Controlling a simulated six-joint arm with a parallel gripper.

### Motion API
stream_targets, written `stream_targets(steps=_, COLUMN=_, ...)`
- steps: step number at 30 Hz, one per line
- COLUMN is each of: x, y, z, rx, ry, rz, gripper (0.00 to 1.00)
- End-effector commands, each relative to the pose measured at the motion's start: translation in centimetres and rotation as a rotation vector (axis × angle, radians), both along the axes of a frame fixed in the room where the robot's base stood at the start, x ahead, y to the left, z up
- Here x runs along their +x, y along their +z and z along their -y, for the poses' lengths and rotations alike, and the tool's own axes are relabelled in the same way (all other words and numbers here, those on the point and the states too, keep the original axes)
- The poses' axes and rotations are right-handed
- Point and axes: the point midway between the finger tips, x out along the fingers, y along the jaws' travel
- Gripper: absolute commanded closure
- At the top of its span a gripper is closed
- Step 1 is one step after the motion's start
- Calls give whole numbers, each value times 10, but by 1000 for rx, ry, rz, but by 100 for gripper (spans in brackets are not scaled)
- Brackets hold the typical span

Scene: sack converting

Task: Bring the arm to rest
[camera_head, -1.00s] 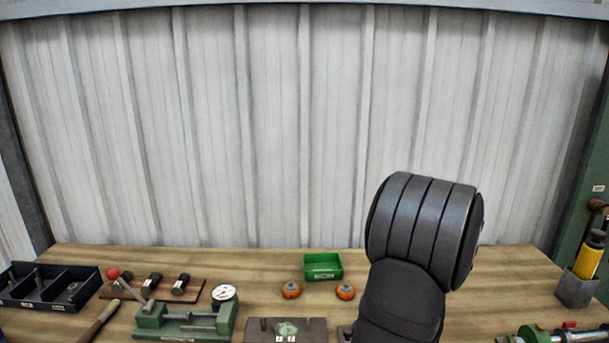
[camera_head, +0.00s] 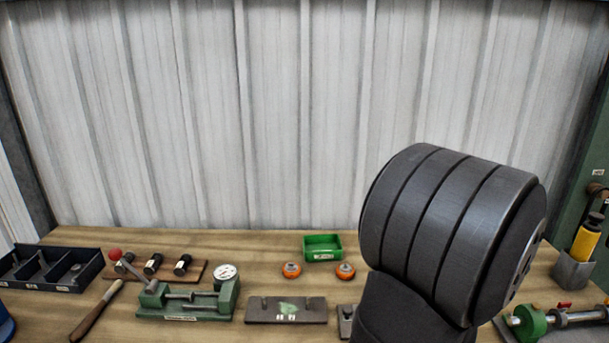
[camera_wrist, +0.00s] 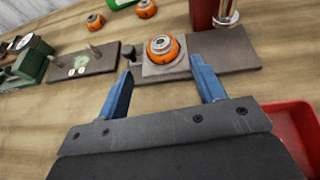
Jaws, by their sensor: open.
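My gripper (camera_wrist: 162,92) shows in the wrist view with its two blue fingers spread apart and nothing between them. It is above the bench, and an orange-and-metal round part (camera_wrist: 163,48) on a grey plate (camera_wrist: 180,68) lies beyond the fingertips. I cannot tell the exact height of the fingers above the bench. In the head view my dark arm fills the right of centre and hides part of the bench; the gripper itself is not visible there.
Two orange round parts (camera_head: 291,269) sit before a green bin (camera_head: 322,247). A green fixture with a dial (camera_head: 190,301) and a pegged plate (camera_head: 286,310) stand left of the arm. A red tray (camera_wrist: 293,128) is right of the gripper. A yellow-handled tool (camera_head: 586,236) stands far right.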

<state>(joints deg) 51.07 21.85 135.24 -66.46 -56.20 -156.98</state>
Motion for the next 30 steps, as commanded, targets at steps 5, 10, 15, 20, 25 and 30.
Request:
stream_targets(steps=5, x=23, y=-10, z=-3, rx=3, ry=6, rz=-2, gripper=37)
stream_targets(steps=10, x=47, y=-20, z=-5, rx=3, ry=7, rz=-2, gripper=37)
stream_targets(steps=15, x=73, y=-32, z=-8, rx=2, ry=6, rz=-3, gripper=37)
stream_targets(steps=20, x=100, y=-43, z=-10, rx=2, ry=7, rz=-3, gripper=37)
stream_targets(steps=25, x=109, y=-37, z=-9, rx=-3, ry=3, rz=2, gripper=37)
stream_targets(steps=30, x=108, y=-18, z=-9, rx=-2, ry=3, rz=2, gripper=37)
